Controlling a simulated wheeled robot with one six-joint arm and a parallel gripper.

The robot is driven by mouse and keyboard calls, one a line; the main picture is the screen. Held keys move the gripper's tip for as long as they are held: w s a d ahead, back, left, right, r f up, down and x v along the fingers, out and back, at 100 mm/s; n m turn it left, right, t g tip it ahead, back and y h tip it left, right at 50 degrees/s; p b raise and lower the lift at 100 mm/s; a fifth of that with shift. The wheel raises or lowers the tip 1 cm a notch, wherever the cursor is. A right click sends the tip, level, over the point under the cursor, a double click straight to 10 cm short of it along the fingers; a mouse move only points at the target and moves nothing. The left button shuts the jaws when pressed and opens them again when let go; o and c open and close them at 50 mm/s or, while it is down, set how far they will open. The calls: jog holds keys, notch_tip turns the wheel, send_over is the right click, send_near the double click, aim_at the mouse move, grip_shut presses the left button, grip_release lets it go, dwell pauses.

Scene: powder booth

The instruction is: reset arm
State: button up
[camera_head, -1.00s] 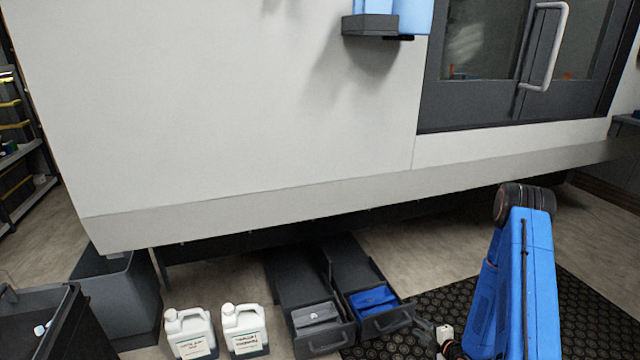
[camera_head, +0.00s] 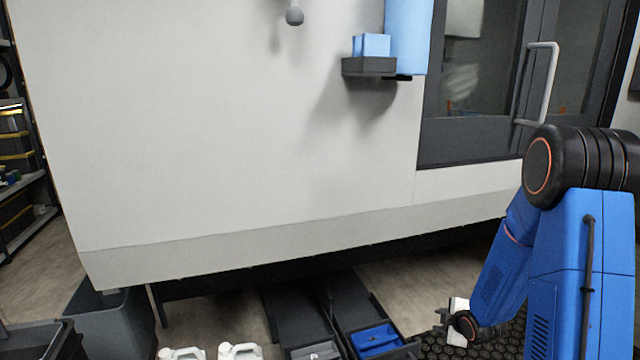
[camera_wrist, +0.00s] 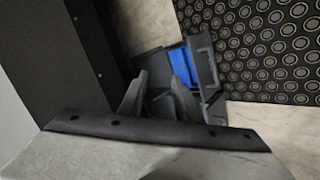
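My blue arm (camera_head: 575,260) stands at the right of the head view, with its black joint uppermost. My gripper (camera_head: 440,316) is low beside it, above the floor in front of the open drawers. In the wrist view my gripper (camera_wrist: 160,88) shows two dark fingers apart, with no object clearly held between them. An open drawer with a blue item (camera_wrist: 181,62) is beyond the fingers. The blue item also shows in the head view (camera_head: 376,340).
The large white booth (camera_head: 230,130) fills the back, with a handled door (camera_head: 540,85) at right. Two white jugs (camera_head: 240,351) and a grey bin (camera_head: 105,320) stand at lower left. A black studded mat (camera_wrist: 265,45) lies on the floor.

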jog(key=s+a+r+m+g+h, duration=0.15)
jog(key=s+r+m, duration=0.25)
jog(key=s+r, duration=0.45)
jog(key=s+a+r+m+g+h, duration=0.15)
jog(key=s+r+m, duration=0.3)
jog(key=r, duration=0.65)
jog(key=s+a+r+m, duration=0.2)
jog(key=s+r, duration=0.1)
jog(key=s, duration=0.5)
jog(key=s+a+r+m+g+y, duration=0.1)
jog(key=s+a+r+m, duration=0.1)
jog(key=s, duration=0.7)
jog(key=s+a+r+m+y, duration=0.1)
jog(key=s+a+r+m, duration=0.2)
jog(key=s, duration=0.6)
jog(key=shift+a+r+g, duration=0.2)
jog(key=shift+r+g, duration=0.1)
jog(key=shift+r, duration=0.4)
jog(key=shift+w, duration=0.1)
